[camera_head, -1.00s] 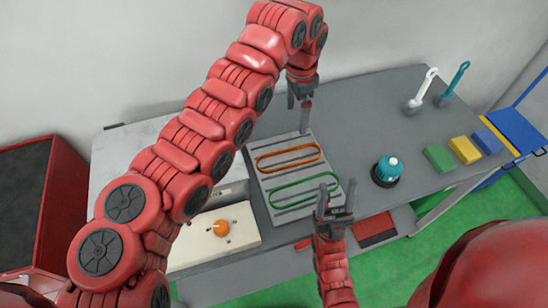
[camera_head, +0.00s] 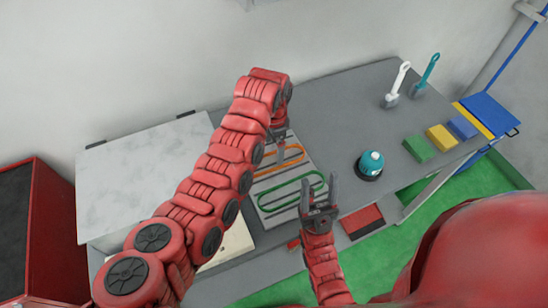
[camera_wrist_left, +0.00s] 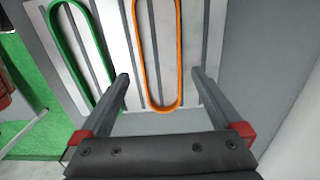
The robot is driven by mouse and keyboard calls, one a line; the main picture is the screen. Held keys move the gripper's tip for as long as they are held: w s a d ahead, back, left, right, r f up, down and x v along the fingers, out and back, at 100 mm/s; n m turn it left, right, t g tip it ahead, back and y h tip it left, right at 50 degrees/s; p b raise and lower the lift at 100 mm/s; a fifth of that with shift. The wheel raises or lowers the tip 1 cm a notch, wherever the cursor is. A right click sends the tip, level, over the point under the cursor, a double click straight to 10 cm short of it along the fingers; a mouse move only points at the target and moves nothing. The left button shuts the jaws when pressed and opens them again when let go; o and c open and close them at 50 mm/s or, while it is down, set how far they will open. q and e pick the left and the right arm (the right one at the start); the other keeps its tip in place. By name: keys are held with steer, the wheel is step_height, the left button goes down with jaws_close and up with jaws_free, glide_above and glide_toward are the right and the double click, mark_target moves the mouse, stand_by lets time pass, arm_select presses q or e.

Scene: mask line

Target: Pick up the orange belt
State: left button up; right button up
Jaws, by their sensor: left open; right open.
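The orange belt (camera_head: 293,158) is a long thin loop lying on a grey slotted plate (camera_head: 265,211) on the table. My left arm hides part of it in the head view. In the left wrist view the orange belt (camera_wrist_left: 179,60) runs away from me, with its near end between the open fingers. My left gripper (camera_wrist_left: 160,84) is open and empty over that end; it also shows in the head view (camera_head: 281,150). The green belt (camera_head: 288,201) lies parallel on the same plate. My right gripper (camera_head: 319,190) is open and empty near the green belt's right end.
A teal-topped round device (camera_head: 370,164) stands right of the plate. Green (camera_head: 418,148), yellow (camera_head: 441,137) and blue (camera_head: 463,127) blocks and two upright tools (camera_head: 397,84) are further right. A red pad (camera_head: 362,220) lies at the front edge. The table behind the device is clear.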

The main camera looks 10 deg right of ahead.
mark_target(274, 162)
arm_select(q)
steer(key=shift+d+f+p, duration=0.1)
steer(key=shift+f+p, duration=1.15)
steer(key=shift+f, duration=1.45)
steer(key=c, duration=1.2)
steer(key=shift+w+r, duration=0.1)
steer(key=shift+r, duration=0.1)
